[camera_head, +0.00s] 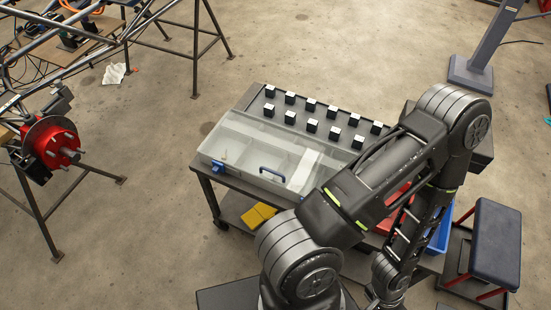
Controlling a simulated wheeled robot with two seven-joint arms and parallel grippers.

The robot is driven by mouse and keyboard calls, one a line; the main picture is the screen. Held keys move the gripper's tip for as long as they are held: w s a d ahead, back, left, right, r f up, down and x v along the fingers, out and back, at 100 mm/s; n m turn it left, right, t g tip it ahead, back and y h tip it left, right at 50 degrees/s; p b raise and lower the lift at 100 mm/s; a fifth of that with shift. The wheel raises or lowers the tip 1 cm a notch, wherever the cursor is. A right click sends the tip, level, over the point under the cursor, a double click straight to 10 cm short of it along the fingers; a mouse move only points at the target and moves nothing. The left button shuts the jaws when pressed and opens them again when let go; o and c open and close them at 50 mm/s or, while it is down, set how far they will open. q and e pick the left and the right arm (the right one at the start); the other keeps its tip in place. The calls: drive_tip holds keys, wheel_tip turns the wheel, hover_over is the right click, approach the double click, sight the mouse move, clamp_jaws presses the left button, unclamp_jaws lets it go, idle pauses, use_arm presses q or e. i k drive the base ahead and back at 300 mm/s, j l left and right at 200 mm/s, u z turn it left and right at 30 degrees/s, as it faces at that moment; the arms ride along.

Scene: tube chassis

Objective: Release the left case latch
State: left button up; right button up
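A clear-lidded case (237,149) with pale compartments lies on top of a dark cart. Its lid looks closed. A small dark blue latch (218,166) sits at the left of its front edge. The right part of the case front is hidden behind my large dark arm, which rises from the bottom, bends at the upper right and folds back down. No gripper fingers show; my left arm and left gripper are out of view, and my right gripper cannot be seen.
Several black blocks with white tops (290,97) stand in rows behind the case. A yellow item (259,215) is on the lower shelf. A padded stool (495,243) stands at right. A tube frame with a red hub (56,144) is at left. Floor between is clear.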

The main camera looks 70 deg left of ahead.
sight(218, 166)
drive_tip(key=u, duration=0.85)
drive_tip(key=i+u, duration=0.1)
drive_tip(key=u, duration=0.8)
drive_tip(key=i+u, duration=0.1)
drive_tip(key=u, duration=0.75)
